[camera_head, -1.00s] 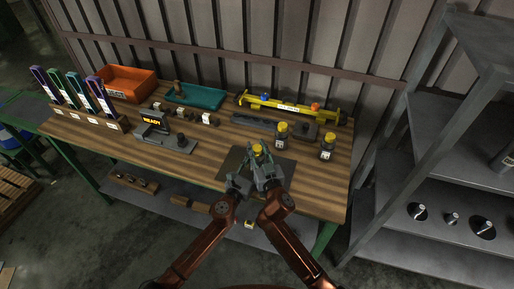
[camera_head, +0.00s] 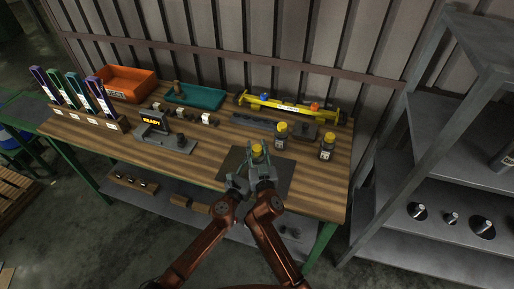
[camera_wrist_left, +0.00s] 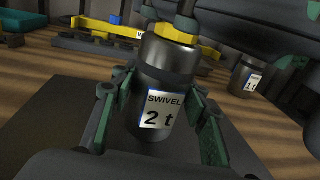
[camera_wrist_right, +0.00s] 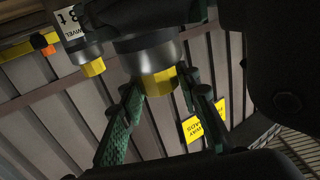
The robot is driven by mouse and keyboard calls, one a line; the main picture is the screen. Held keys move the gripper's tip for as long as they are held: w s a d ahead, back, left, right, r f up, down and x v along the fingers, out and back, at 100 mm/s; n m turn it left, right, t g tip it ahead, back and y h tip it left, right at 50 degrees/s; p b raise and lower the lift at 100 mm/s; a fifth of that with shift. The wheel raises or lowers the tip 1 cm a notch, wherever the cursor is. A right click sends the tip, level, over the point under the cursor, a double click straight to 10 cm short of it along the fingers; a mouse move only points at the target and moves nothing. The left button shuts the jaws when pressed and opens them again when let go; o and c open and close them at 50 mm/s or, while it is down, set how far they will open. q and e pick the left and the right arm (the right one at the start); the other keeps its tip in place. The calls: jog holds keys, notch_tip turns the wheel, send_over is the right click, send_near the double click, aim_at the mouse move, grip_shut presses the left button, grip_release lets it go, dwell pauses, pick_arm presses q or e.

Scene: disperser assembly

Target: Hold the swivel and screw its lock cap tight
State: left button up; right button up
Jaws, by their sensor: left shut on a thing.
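The swivel, a dark cylinder with a white "SWIVEL 2 t" label (camera_wrist_left: 158,110), stands upright at the dark mat in the left wrist view. Its yellow lock cap (camera_wrist_right: 158,82) is on its top end; it also shows in the head view (camera_head: 257,149). My left gripper (camera_wrist_left: 162,100) is shut on the swivel body, with a green pad on each side. My right gripper (camera_wrist_right: 160,85) is open, its fingertips on either side of the lock cap. Whether a pad touches the cap I cannot tell. In the head view the grippers partly hide the swivel.
Two more yellow-capped swivels (camera_head: 281,137) (camera_head: 327,150) stand to the right on the wooden bench (camera_head: 225,152). Behind are a yellow beam (camera_head: 290,106), a teal tray (camera_head: 196,95) and an orange bin (camera_head: 127,82). A "READY" display stand (camera_head: 154,124) stands left of the mat (camera_head: 284,176).

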aim_at(256, 147)
jog(key=o, duration=0.3)
jog(key=shift+f, duration=0.1)
jog(key=shift+o, duration=0.2)
notch_tip(256, 147, up, 10)
jog(key=shift+r, duration=0.1)
jog(key=shift+a, duration=0.1)
dwell(0.3)
